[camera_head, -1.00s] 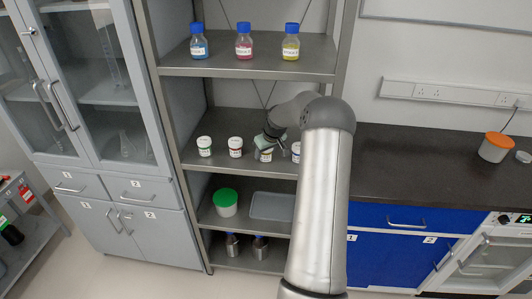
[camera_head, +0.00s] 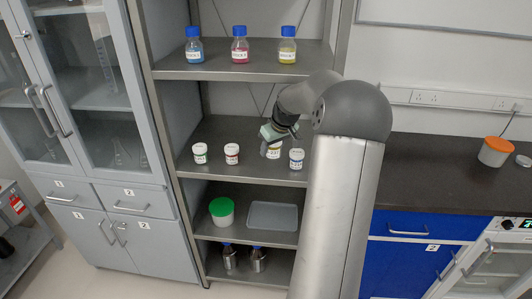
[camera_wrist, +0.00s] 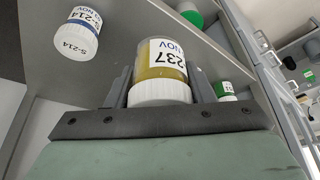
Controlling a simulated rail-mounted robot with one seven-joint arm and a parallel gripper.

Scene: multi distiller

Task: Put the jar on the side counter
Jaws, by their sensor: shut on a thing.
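A jar with yellow contents (camera_wrist: 162,62), a white lid and a label reading 237 sits between the fingers of my gripper (camera_wrist: 160,88) in the wrist view. In the head view my gripper (camera_head: 273,136) is over the same jar (camera_head: 273,152) at the middle shelf, shut on it, and the jar looks slightly raised beside its neighbours. My arm and gripper hide part of it. The side counter (camera_head: 435,172) is the dark top to the right, above blue cabinets.
A blue-labelled jar (camera_head: 296,159) stands close to the right, with red (camera_head: 232,154) and green (camera_head: 200,153) ones to the left. Bottles stand on the shelf above. An orange-lidded container (camera_head: 495,152) is on the counter's far right; its middle is clear.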

